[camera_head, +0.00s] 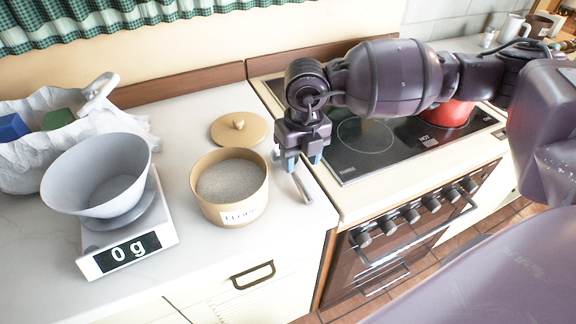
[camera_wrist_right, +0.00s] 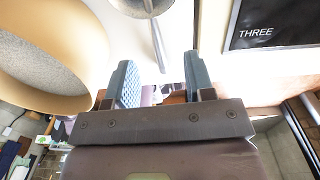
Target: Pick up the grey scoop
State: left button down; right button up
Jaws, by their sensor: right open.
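The grey scoop lies on the white worktop between the beige tub and the hob. In the head view only its thin metal handle (camera_head: 302,188) shows, just below my right gripper (camera_head: 302,162); the gripper hides the rest. In the right wrist view the scoop's handle (camera_wrist_right: 158,45) and part of its rounded bowl (camera_wrist_right: 141,4) show at the top. My right gripper (camera_wrist_right: 160,66) is open and empty there, its blue-grey fingers either side of the handle's line. I cannot tell whether they touch it. My left gripper is in neither view.
The beige tub (camera_head: 212,210) of grainy stuff stands close left of the gripper, its lid (camera_head: 240,130) behind. A scale (camera_head: 128,252) reading 0 g carries a grey bowl (camera_head: 97,178). The black hob (camera_head: 365,150) with a red pot (camera_head: 447,113) is right.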

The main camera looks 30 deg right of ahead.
aim_at(299, 180)
jog(key=f, duration=0.3)
jog(key=s+f, duration=0.1)
jog(key=f, duration=0.1)
jog(key=shift+a, duration=0.3)
jog(key=shift+w+f+b, duration=0.1)
jog(key=shift+f+b, duration=0.2)
jog(key=shift+f, duration=0.1)
jog(key=shift+c, duration=0.3)
grip_shut()
